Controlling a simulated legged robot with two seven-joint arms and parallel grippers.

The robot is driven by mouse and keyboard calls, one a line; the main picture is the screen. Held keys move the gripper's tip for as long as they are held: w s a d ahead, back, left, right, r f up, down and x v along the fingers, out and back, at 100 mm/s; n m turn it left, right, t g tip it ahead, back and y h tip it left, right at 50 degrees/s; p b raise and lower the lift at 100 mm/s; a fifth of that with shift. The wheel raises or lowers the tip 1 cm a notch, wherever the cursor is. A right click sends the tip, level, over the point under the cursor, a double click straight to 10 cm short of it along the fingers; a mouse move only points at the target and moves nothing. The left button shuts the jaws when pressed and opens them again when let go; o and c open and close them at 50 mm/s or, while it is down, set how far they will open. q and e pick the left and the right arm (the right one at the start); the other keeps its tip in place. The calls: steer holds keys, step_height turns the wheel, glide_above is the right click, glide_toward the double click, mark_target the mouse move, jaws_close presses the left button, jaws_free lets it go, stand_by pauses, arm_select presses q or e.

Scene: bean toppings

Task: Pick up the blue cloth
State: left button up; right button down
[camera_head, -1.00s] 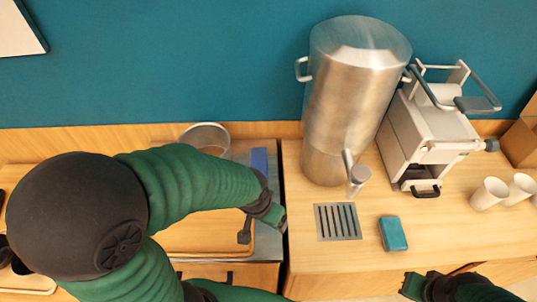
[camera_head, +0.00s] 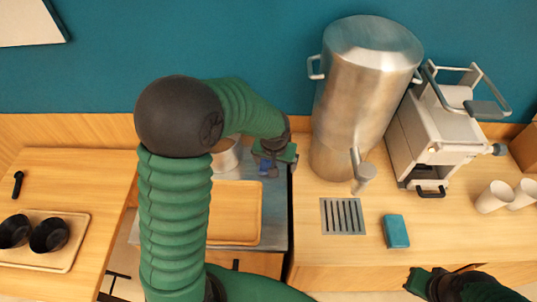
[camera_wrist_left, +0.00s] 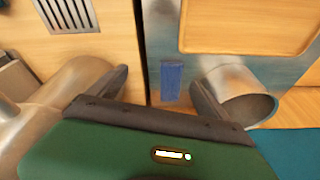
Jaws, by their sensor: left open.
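The blue cloth (camera_wrist_left: 172,80) lies flat on the grey metal counter strip in the left wrist view, between the two spread dark fingers of my left gripper (camera_wrist_left: 160,84) and apart from them. In the head view the cloth (camera_head: 268,169) is partly hidden under my left gripper (camera_head: 275,157), which is open and hangs over it near the counter's back. My right gripper (camera_head: 424,282) is at the bottom right of the head view, away from the cloth; its fingers are not clear.
A metal pot (camera_head: 226,155) stands just left of the cloth, with a wooden board (camera_head: 235,212) in front. A tall steel dispenser (camera_head: 365,95) stands right of it. A teal block (camera_head: 396,231) lies beside a drain grate (camera_head: 343,216). Paper cups (camera_head: 493,196) stand at right.

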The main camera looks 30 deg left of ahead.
arm_select(q)
steer(key=w+a+f+n, duration=0.2)
steer(key=w+a+n, duration=0.1)
steer(key=w+a, duration=0.4)
steer(key=p, duration=0.2)
glide_above(265, 163)
steer(key=d, duration=0.1)
steer(key=shift+y, duration=0.3)
step_height(265, 163, down, 5)
steer(key=shift+w+d+f, duration=0.1)
steer(key=x, duration=0.5)
steer(key=shift+w+d, duration=0.2)
steer(key=shift+w, duration=0.1)
steer(key=shift+w+a+f, duration=0.1)
steer(key=shift+w+f, duration=0.05)
steer(key=shift+f, duration=0.1)
steer(key=p+x, duration=0.1)
steer(key=x, duration=0.1)
steer(key=a+p+x, duration=0.1)
steer(key=x, duration=0.1)
steer(key=shift+f, duration=0.2)
steer(key=shift+a+f, duration=0.1)
steer(key=shift+f, duration=0.1)
steer(key=shift+w, duration=0.1)
steer(key=shift+c, duration=0.4)
arm_select(e)
steer(key=r, duration=0.4)
steer(key=shift+w+a+r, duration=0.2)
steer(key=shift+r, duration=0.2)
